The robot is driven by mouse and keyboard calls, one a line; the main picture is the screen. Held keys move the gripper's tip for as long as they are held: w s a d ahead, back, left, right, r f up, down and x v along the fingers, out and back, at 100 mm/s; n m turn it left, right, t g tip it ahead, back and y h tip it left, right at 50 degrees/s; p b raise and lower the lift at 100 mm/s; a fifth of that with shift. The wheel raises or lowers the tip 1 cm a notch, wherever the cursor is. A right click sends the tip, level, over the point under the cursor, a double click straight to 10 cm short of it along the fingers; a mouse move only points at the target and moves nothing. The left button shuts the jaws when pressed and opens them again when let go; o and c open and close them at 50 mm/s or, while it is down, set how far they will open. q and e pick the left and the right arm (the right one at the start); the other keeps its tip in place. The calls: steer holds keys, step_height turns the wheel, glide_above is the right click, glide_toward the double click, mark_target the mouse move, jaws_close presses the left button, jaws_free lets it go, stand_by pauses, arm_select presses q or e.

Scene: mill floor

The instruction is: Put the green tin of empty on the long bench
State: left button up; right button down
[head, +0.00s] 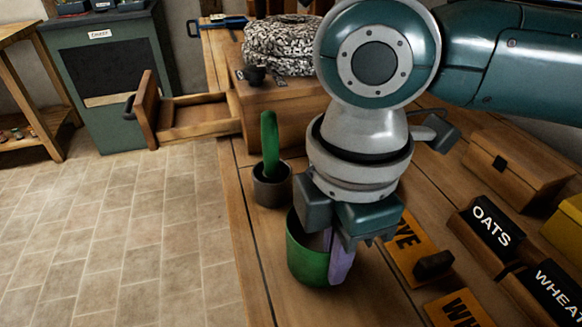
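A green tin (304,258) stands upright on the wooden long bench (236,222), near its front edge. My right gripper (336,252) points down over the tin's right side. One pale lilac finger hangs along the outside of the tin's right wall, and a bit of the other seems to show at the mouth. The gripper body hides much of the rim and the inside, so I cannot tell whether the fingers press on the wall. My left gripper is out of view.
A dark pot (271,190) with a green upright thing in it stands just behind the tin. Signs marked OATS (490,228) and WHEAT (560,290) and a wooden box (516,165) lie to the right. A drawer (190,118) juts out at the back left.

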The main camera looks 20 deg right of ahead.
steer(key=shift+f, duration=0.3)
steer(key=shift+f, duration=0.15)
steer(key=c, duration=1.1)
jaws_free()
steer(key=shift+o, duration=0.2)
step_height(320, 180, up, 12)
steer(key=shift+r+p, duration=0.15)
steer(key=shift+p, duration=0.95)
steer(key=s+a+f+m+y, duration=0.3)
steer(key=s+a, duration=0.1)
steer(key=a, duration=0.2)
steer(key=s+d+f+m+t, duration=0.1)
steer(key=m, duration=0.2)
steer(key=s+d+f+m+t, duration=0.1)
steer(key=d+m, duration=0.1)
steer(key=m, duration=0.1)
steer(key=s+d+f+m+t, duration=0.1)
steer(key=d+m, duration=0.1)
steer(key=m, duration=0.1)
steer(key=shift+s+d+f+t, duration=0.15)
steer(key=shift+s+f+t, duration=0.15)
steer(key=shift+s+f, duration=0.1)
steer(key=s+d+m+h, duration=0.1)
steer(key=d, duration=0.2)
steer(key=s+d+f+m+h, duration=0.1)
steer(key=s+d+m, duration=0.2)
steer(key=d, duration=0.2)
steer(key=shift+s+d+f+h, duration=0.35)
steer(key=shift+f+h, duration=0.05)
